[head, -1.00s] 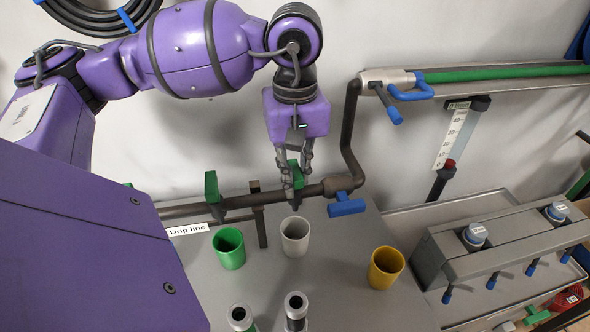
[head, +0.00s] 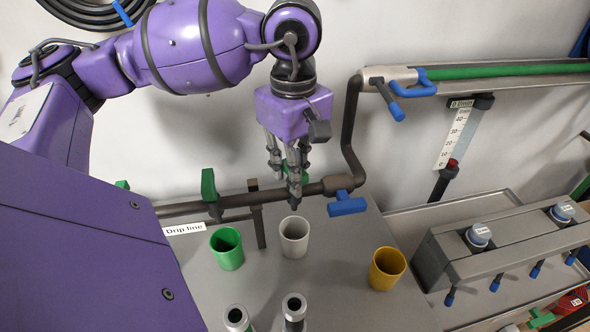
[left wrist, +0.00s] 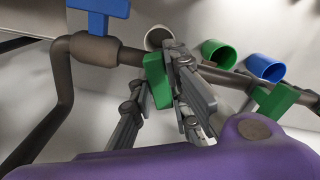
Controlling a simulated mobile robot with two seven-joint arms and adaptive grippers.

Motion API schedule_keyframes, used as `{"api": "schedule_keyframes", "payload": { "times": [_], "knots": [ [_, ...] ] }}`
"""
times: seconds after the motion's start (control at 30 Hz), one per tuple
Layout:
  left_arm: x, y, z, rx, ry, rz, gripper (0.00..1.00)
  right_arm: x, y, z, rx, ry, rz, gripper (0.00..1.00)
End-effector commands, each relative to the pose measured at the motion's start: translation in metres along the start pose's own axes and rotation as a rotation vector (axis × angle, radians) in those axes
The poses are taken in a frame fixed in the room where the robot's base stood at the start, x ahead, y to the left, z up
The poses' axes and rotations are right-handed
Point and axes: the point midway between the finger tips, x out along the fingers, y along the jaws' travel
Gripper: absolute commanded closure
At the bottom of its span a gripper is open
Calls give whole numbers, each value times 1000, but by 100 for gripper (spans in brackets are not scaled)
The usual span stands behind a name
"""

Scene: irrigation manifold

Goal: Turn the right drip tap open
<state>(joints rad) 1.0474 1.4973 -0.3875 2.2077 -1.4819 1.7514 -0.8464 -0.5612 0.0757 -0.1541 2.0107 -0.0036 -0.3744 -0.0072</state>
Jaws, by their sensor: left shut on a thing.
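The dark drip line pipe (head: 236,200) runs along the back of the grey bench and carries green tap handles. The right drip tap's green handle (head: 304,174) is mostly hidden behind the fingers of my left gripper (head: 292,180). The left wrist view shows this handle (left wrist: 156,80) between the fingers of my left gripper (left wrist: 165,95), which is shut on it. A second green handle (head: 209,186) stands upright to the left, clear of the gripper, and also shows in the left wrist view (left wrist: 274,102). My right gripper is not in view.
A blue-handled valve (head: 347,206) sits just right of the gripper. Green (head: 227,249), white (head: 294,238) and yellow (head: 387,269) cups stand in front of the pipe. A grey manifold block (head: 500,245) is at right. The bench between the white and yellow cups is clear.

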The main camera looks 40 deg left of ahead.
Motion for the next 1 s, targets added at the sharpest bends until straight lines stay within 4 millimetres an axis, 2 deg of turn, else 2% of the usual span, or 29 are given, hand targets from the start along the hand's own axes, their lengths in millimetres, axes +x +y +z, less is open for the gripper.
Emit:
{"api": "schedule_keyframes", "payload": {
  "times": [1.0],
  "knots": [
    [-1,-1,0,-940,0,3,100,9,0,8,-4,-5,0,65]
  ]
}}
